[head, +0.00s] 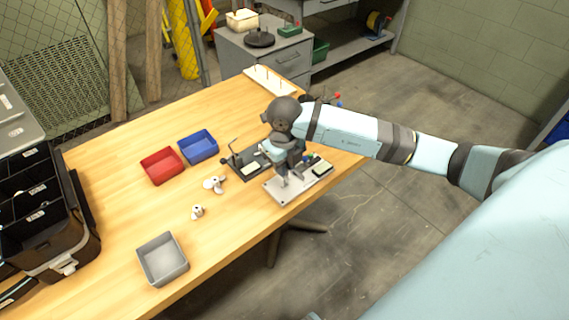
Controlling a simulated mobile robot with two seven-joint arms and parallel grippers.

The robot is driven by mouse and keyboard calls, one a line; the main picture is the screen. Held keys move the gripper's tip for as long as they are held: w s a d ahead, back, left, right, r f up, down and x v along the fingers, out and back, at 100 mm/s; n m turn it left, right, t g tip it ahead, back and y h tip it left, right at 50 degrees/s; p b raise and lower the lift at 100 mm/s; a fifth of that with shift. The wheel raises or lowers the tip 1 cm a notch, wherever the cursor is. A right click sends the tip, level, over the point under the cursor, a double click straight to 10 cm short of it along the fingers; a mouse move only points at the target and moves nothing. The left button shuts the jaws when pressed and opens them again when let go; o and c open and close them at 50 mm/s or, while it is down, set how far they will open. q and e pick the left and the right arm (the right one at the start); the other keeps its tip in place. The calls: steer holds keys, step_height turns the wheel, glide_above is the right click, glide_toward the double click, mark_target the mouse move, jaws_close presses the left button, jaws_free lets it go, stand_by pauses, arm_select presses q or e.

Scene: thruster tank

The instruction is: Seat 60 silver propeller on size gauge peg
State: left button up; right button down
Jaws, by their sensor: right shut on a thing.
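My right gripper (283,174) points down, low over the light grey plate (287,196) at the table's right edge. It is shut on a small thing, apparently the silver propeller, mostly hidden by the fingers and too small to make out. I cannot tell whether it touches a peg. The light plate looks like the size gauge; its pegs are largely hidden behind my gripper. A white board (268,85) with several thin upright pegs lies at the table's far end. My left gripper is not in view.
A dark plate (240,163) with an upright rod adjoins the light one. White propeller-like parts (215,184) and (197,211) lie left of it. Red (162,166), blue (198,147) and grey (162,259) bins stand on the table. A black case (50,215) fills the left.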

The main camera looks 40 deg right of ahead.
steer(key=shift+f, duration=0.15)
stand_by(0.3)
steer(key=shift+f, duration=0.15)
steer(key=shift+f+b, duration=0.35)
steer(key=shift+b, duration=0.15)
steer(key=shift+f, duration=0.1)
steer(key=shift+f, duration=0.1)
steer(key=shift+f+b, duration=0.5)
steer(key=shift+f, duration=0.25)
steer(key=shift+f+b, duration=0.45)
steer(key=shift+b, duration=0.05)
